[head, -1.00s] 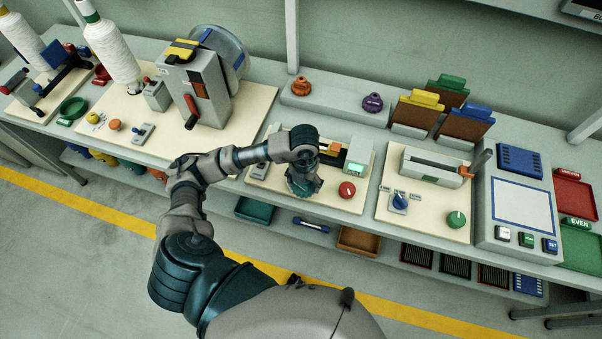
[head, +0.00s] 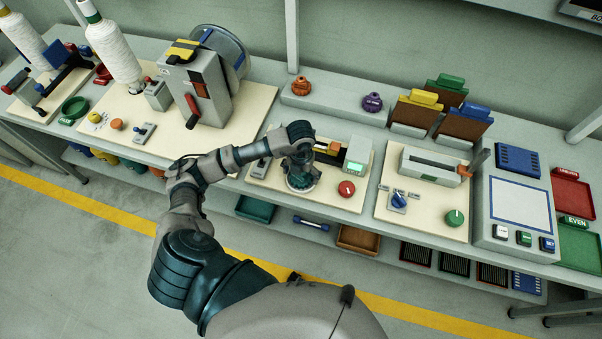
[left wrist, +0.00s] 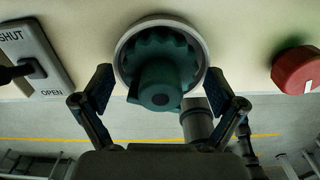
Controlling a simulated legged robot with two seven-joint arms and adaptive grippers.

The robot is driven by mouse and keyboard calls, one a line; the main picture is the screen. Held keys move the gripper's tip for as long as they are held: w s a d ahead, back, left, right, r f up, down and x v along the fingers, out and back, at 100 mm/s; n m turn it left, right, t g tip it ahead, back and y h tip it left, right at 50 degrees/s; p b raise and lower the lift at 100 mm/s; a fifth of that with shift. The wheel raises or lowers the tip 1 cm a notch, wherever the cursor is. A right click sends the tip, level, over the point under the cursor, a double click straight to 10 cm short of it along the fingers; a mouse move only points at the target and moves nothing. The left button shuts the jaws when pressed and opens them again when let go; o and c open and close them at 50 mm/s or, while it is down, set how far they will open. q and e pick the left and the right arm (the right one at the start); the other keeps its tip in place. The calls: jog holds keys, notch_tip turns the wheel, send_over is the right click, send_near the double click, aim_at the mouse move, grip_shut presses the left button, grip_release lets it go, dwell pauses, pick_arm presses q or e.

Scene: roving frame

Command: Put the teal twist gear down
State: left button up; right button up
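The teal twist gear (left wrist: 160,85) sits in a round pale seat (left wrist: 122,52) on the cream board, seen close in the left wrist view. Its toothed rim is inside the seat's ring and its narrower hub points toward my wrist. My left gripper (left wrist: 161,88) is open, with one finger on each side of the hub and a visible gap to both. In the head view my left gripper (head: 300,172) is over the board in the middle of the bench, and mostly hides the gear there. My right gripper is not in view.
A red knob (head: 346,188) stands right of the gear. A SHUT/OPEN switch plate (left wrist: 35,58) is to its left. A boxy unit with a green display (head: 357,157) is behind. Orange (head: 301,86) and purple (head: 372,102) gears sit on the back ledge.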

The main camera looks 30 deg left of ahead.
pick_arm(q)
jog(key=shift+r, duration=0.15)
notch_tip(320, 180, up, 12)
jog(key=shift+f, duration=0.1)
dwell(0.5)
jog(key=shift+s, duration=0.1)
dwell(0.4)
